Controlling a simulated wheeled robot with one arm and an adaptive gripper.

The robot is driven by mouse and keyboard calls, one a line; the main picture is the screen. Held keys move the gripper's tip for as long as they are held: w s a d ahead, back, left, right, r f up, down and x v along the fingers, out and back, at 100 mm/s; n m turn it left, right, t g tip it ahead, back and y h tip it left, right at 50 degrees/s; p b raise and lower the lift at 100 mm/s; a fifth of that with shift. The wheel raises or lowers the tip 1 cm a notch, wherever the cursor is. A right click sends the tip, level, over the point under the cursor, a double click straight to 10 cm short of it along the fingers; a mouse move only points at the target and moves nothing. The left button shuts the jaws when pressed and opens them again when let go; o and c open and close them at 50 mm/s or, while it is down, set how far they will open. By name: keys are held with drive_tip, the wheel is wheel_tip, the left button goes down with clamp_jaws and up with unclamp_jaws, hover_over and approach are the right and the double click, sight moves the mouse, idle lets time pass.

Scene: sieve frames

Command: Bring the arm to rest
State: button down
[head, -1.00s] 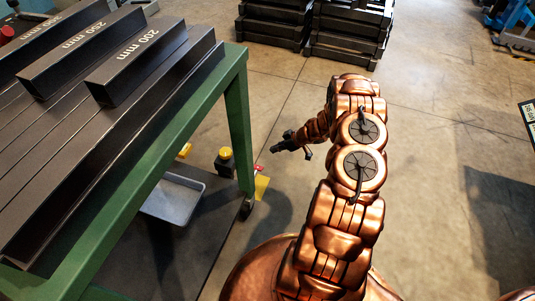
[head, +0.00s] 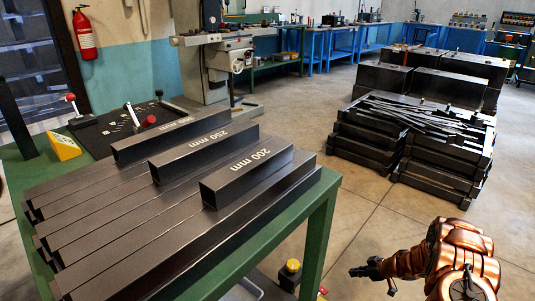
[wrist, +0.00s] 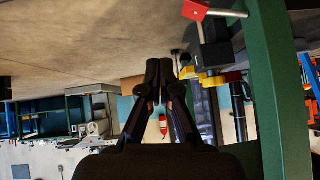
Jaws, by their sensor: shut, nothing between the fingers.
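My arm is copper-coloured and shows at the lower right of the head view, bent, with its end pointing left. My gripper (head: 367,270) is small and dark there, over open floor to the right of the green table (head: 318,238). In the wrist view my gripper (wrist: 160,75) shows from behind with its two dark fingers close together at the tips. It is shut and holds nothing. The rest of my arm is cut off by the lower frame edge.
The green table bears several dark steel bars (head: 250,172). A yellow-topped device (head: 290,270) stands low beside the table leg, left of my gripper. Stacked dark crates (head: 440,150) stand on the floor behind my arm. Bare floor (head: 375,220) lies between table and crates.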

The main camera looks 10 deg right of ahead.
drive_tip(key=w+d+r+m+h+p, duration=0.1)
drive_tip(key=w+d+r+h+p, duration=0.2)
drive_tip(key=r, duration=0.6)
drive_tip(key=w+d+r+t+h+p, duration=0.1)
drive_tip(key=w+d+r+h+p, duration=0.15)
drive_tip(key=r, duration=0.65)
drive_tip(key=w+d+r+m+h+p, duration=0.1)
drive_tip(key=w+d+r+h+p, duration=0.15)
drive_tip(key=r, duration=0.65)
drive_tip(key=s+a+r+m+h+p, duration=0.1)
drive_tip(key=s+r+p, duration=0.15)
drive_tip(key=r, duration=0.45)
drive_tip(key=s+a+r+m+g+h+p, duration=0.1)
drive_tip(key=r+h+p, duration=0.15)
drive_tip(key=r, duration=0.55)
drive_tip(key=s+a+r+m+h+p, duration=0.1)
drive_tip(key=r+p, duration=0.2)
drive_tip(key=r, duration=0.4)
drive_tip(key=s+a+r+m+g+p, duration=0.35)
drive_tip(key=s+a+r+p, duration=0.35)
drive_tip(key=s+a+r, duration=0.65)
drive_tip(key=s+a+r+n+g+y+p, duration=0.1)
drive_tip(key=s+a+r+g+y+p, duration=0.1)
drive_tip(key=s+a, duration=0.8)
drive_tip(key=s+a+r+g+y+p, duration=0.3)
drive_tip(key=s+a+r+p, duration=0.3)
drive_tip(key=s+a, duration=0.5)
drive_tip(key=s+y, duration=0.1)
drive_tip(key=s, duration=0.5)
drive_tip(key=shift+n, duration=0.35)
